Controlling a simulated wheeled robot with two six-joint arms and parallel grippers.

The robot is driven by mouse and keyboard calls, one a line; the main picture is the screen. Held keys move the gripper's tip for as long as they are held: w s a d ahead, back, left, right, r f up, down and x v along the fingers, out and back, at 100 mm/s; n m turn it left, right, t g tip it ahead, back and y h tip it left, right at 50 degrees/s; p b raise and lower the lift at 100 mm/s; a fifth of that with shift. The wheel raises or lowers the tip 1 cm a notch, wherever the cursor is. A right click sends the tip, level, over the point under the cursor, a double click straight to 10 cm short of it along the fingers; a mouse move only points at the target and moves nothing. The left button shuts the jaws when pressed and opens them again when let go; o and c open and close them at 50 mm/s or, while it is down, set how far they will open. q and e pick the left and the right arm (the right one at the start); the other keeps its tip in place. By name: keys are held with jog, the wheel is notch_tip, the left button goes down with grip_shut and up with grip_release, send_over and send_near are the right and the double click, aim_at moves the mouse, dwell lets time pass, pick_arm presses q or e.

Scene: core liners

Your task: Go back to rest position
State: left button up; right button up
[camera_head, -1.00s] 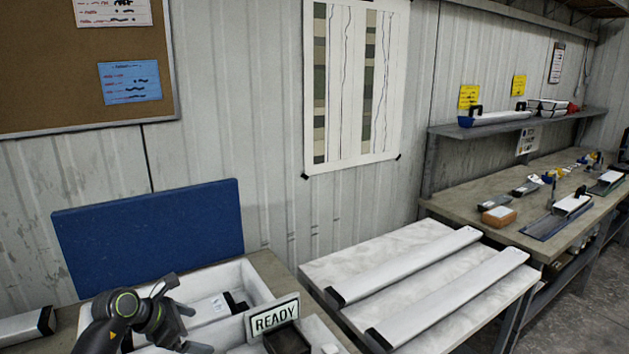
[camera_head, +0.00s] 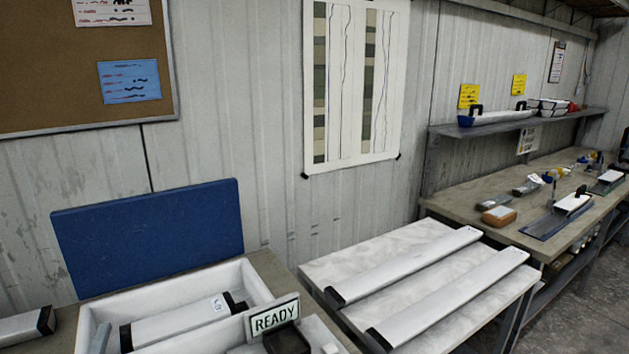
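Neither of my grippers is in the head view. A white core liner with black end caps (camera_head: 180,323) lies in the white open-top box (camera_head: 103,311) at the lower left. A sign reading READY (camera_head: 272,317) is at the box's right front. Two long white liners, the nearer one (camera_head: 450,298) and the farther one (camera_head: 405,265), lie side by side on the pale-topped table (camera_head: 375,243).
A blue panel (camera_head: 150,236) stands behind the box. Part of another black-capped liner (camera_head: 25,328) shows at the left edge. A workbench (camera_head: 470,208) with tools and a shelf (camera_head: 510,123) stand on the right. A dark container (camera_head: 287,341) sits near the sign.

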pick_arm(q)
jog(key=s+f+n+g, duration=1.2)
jog(key=s+f, duration=0.3)
jog(key=s, duration=0.4)
jog(key=s+d+f+n+g+h, duration=0.15)
jog(key=s+d+g+h, duration=0.3)
jog(key=s, duration=0.45)
jog(key=s+f+x, duration=0.1)
jog(key=s+x, duration=0.2)
jog(key=x, duration=0.9)
jog(key=s+x, duration=0.3)
jog(key=x, duration=0.9)
jog(key=s+d+f+g+b, duration=0.1)
jog(key=s+f, duration=1.3)
jog(key=f, duration=0.4)
jog(key=shift+d+f+b, duration=0.3)
jog(key=shift+f+b, duration=0.05)
jog(key=shift+f, duration=0.05)
jog(key=shift+g, duration=0.25)
